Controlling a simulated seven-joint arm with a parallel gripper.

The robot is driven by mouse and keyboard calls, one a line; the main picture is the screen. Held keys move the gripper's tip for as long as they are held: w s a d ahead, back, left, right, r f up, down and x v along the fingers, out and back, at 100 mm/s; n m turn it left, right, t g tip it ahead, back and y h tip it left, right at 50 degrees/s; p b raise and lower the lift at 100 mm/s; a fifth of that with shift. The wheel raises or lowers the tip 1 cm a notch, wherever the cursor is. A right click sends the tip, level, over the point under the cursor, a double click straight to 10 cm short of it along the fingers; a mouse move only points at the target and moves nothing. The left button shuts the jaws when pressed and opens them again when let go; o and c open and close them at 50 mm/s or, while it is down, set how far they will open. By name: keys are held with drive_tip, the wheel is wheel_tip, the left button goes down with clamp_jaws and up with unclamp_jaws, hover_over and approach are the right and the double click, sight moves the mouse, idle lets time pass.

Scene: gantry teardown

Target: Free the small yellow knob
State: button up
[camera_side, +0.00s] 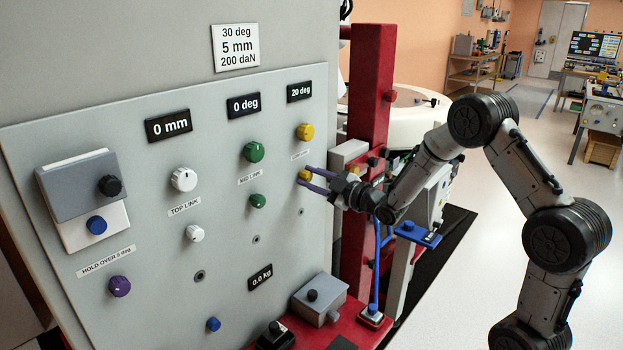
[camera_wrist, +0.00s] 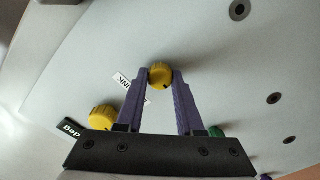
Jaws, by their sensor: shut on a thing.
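The small yellow knob (camera_side: 305,175) sits at the panel's right side, below the large yellow knob (camera_side: 305,131). My gripper (camera_side: 307,178) reaches it from the right, its two purple fingers on either side of it. In the wrist view the small yellow knob (camera_wrist: 160,77) is between the fingertips of my gripper (camera_wrist: 161,78), which is shut on it. A dark mark shows on the knob's edge there. The large yellow knob (camera_wrist: 102,117) lies left of the fingers in the wrist view. I cannot tell whether the small knob still touches the panel.
The grey panel (camera_side: 130,250) carries green knobs, such as the large one (camera_side: 253,151), white knobs (camera_side: 184,179) and a purple knob (camera_side: 120,286). Displays read 0 mm, 0 deg, 20 deg and 0.0 kg. A red post (camera_side: 370,90) stands close behind my gripper. A grey box (camera_side: 319,299) sits below.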

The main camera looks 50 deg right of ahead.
clamp_jaws()
drive_tip(key=m, duration=0.4)
drive_tip(key=shift+m, duration=0.3)
drive_tip(key=m, duration=0.4)
drive_tip(key=shift+m, duration=0.3)
drive_tip(key=m, duration=0.4)
drive_tip(key=shift+d+m, duration=0.1)
drive_tip(key=shift+m, duration=2.3)
drive_tip(key=o, duration=1)
unclamp_jaws()
drive_tip(key=shift+o, duration=0.2)
